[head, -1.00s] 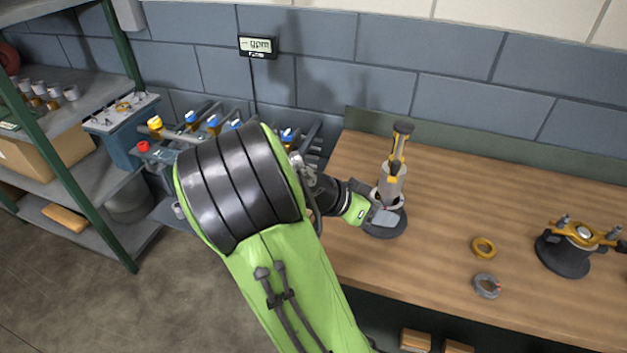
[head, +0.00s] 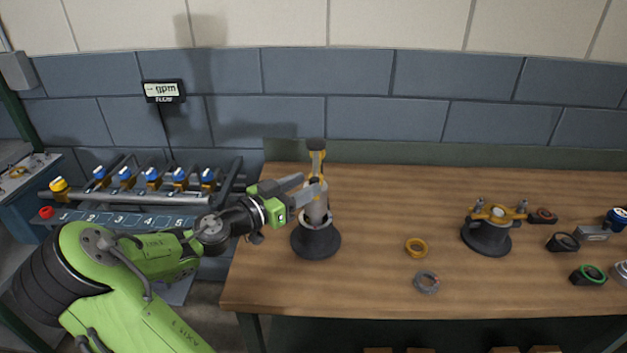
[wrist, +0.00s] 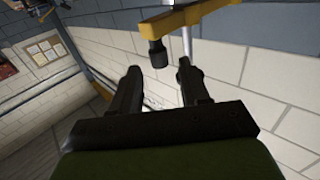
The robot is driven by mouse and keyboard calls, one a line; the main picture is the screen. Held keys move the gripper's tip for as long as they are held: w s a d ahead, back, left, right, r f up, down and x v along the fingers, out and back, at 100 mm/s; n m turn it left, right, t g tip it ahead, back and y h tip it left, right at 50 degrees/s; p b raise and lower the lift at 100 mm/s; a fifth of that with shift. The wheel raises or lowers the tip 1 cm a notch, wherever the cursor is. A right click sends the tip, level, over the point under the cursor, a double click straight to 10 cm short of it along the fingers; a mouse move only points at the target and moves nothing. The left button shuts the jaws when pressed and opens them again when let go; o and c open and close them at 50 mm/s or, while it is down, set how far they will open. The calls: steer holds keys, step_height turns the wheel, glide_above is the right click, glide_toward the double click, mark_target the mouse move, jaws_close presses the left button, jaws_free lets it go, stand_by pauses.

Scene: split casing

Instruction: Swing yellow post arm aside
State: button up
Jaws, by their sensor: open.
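The yellow post arm (head: 317,162) is at the upper part of a grey casing (head: 316,212), below a black knob (head: 316,145). The casing stands upright in a round dark base (head: 316,242) on the left of the bench. My gripper (head: 308,187) is open, its fingers pointing right at the casing's upper part and partly covering it. In the wrist view, the yellow arm (wrist: 200,16) crosses the top, with a black knob (wrist: 158,54) below it and a silver rod (wrist: 187,42) beside it. The fingers (wrist: 158,70) are apart with nothing between them; I cannot tell whether they touch anything.
A second dark base with yellow clamps (head: 490,235) stands to the right, near several small parts. A valve manifold (head: 130,205) is at left.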

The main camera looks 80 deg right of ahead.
mark_target(311, 181)
steer(key=x, duration=0.4)
jaws_close()
